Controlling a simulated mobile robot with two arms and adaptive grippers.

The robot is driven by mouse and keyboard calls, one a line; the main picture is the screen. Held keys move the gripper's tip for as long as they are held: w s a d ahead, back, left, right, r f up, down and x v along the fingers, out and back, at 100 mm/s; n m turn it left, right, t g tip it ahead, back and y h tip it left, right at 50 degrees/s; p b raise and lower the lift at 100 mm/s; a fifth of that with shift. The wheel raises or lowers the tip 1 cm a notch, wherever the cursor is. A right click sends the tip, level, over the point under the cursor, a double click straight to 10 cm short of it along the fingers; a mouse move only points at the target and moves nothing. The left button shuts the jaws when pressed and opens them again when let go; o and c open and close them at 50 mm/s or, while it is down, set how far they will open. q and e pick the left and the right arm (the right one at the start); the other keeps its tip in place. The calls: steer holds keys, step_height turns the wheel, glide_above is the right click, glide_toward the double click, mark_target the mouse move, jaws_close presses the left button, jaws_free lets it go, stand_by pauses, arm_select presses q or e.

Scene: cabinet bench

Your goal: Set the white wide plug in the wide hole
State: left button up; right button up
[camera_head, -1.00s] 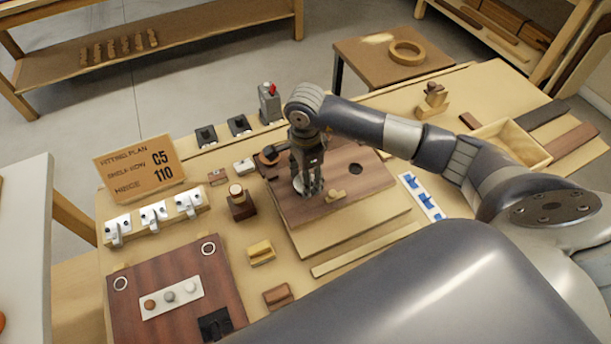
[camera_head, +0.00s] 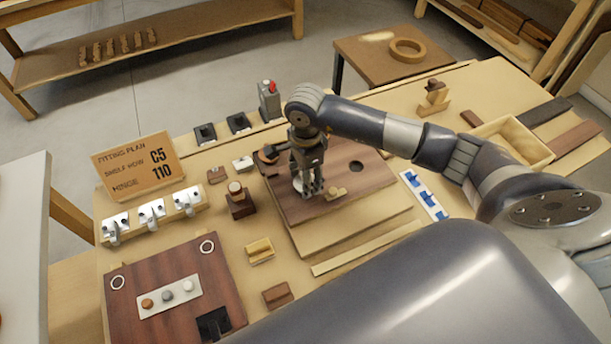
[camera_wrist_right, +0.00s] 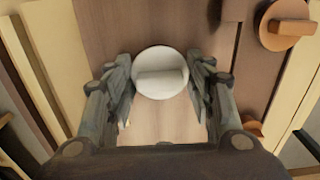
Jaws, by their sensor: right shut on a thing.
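The white wide plug (camera_wrist_right: 176,88) is a round white disc with a raised bar grip. In the right wrist view it sits between the fingers of my right gripper (camera_wrist_right: 162,100), which is shut on it. In the head view the right gripper (camera_head: 308,190) is low over the brown wooden board (camera_head: 300,213), and a white edge of the plug (camera_head: 297,184) shows beside the fingers. I cannot tell whether the plug touches the board or sits in a hole. A dark round hole (camera_head: 356,166) is open to the right on the board. My left gripper is not in view.
A small tan knobbed piece (camera_head: 335,193) lies right of the gripper. An orange-brown round plug (camera_wrist_right: 290,25) is at the board's far left corner. A dark wood block (camera_head: 240,206), white hinges (camera_head: 152,213) and a reddish panel (camera_head: 175,262) stand left. An open wooden tray (camera_head: 540,152) is right.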

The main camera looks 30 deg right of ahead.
steer(key=shift+f+b, duration=0.4)
steer(key=o, duration=0.9)
steer(key=o, duration=0.4)
steer(key=shift+r, duration=0.15)
steer(key=shift+r+p, duration=2.05)
steer(key=shift+r, duration=1.6)
